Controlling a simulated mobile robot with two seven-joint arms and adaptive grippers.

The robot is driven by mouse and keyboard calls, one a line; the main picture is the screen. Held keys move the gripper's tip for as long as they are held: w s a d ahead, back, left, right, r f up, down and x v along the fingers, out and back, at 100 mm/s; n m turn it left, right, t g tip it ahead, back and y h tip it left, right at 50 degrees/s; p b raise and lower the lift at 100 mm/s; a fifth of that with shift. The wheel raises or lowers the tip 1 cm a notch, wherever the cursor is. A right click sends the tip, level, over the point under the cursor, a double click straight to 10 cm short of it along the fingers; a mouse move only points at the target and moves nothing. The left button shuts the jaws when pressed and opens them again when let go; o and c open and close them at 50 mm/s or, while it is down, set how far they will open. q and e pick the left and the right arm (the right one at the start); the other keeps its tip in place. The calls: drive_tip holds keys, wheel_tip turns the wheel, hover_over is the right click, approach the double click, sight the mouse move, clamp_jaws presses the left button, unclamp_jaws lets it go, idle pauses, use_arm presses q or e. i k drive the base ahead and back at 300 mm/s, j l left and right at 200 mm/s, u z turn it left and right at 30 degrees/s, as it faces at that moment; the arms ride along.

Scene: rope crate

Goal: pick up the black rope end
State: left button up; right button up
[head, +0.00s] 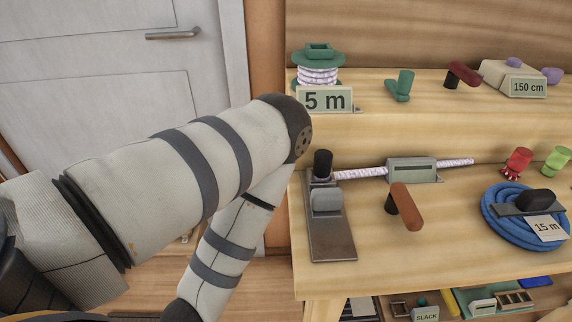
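A black upright cylinder (322,164) stands at the back of a dark metal plate (332,240) on the workbench. A white and purple rope (360,173) runs from beside it through a grey slotted block (412,170), and its other end sticks out on the right. I cannot tell whether the cylinder is the black rope end or part of the fixture. A grey rounded block (325,201) sits in front of it on the plate. Links of my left arm fill the left and middle; its gripper is out of view. My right gripper is not in view either.
A brown-handled lever (405,206) stands right of the plate. A blue rope coil (490,214) with a black clamp and 15 m tag lies further right. Red (517,163) and green (556,160) end pieces stand behind it. A spool (318,72) is on the upper shelf.

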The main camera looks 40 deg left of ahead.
sight(323, 158)
drive_tip(key=j+u, duration=0.15)
drive_tip(key=u, duration=0.7)
